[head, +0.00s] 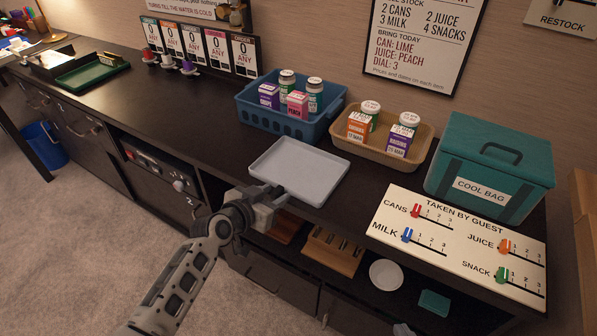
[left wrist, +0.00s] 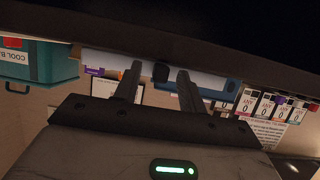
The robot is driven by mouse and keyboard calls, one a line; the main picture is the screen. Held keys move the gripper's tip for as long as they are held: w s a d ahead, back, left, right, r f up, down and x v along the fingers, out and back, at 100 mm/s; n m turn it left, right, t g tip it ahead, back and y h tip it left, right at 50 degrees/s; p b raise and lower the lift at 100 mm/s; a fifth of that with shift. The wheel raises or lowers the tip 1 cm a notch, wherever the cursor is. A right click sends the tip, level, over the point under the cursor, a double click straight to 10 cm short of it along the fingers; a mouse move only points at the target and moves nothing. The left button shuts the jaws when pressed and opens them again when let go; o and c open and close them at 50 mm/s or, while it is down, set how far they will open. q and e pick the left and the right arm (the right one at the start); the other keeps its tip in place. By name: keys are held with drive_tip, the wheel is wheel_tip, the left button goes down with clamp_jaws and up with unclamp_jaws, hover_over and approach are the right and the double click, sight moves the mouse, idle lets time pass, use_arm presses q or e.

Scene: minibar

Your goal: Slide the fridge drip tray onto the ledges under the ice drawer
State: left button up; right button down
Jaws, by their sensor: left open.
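The drip tray (head: 300,172), a shallow pale grey tray with a raised rim, lies flat on the dark counter in the head view. My left gripper (head: 273,191) is at its front left edge. In the left wrist view, the open fingers (left wrist: 160,74) point toward the pale tray edge (left wrist: 212,80), with a small dark piece between them. I cannot tell whether they touch the tray. A dark unit with a dial (head: 178,185), possibly the fridge, sits under the counter at left. I cannot make out the ice drawer or ledges. My right gripper is not in view.
Behind the tray stand a blue basket (head: 262,115) and a tan basket (head: 420,160) with cartons and bottles. A teal cool bag (head: 490,165) and white slider board (head: 455,240) are at right. A wooden holder (head: 332,250) sits on the shelf below.

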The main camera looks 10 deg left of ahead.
use_arm(q)
clamp_jaws()
drive_tip(key=shift+r, duration=0.1)
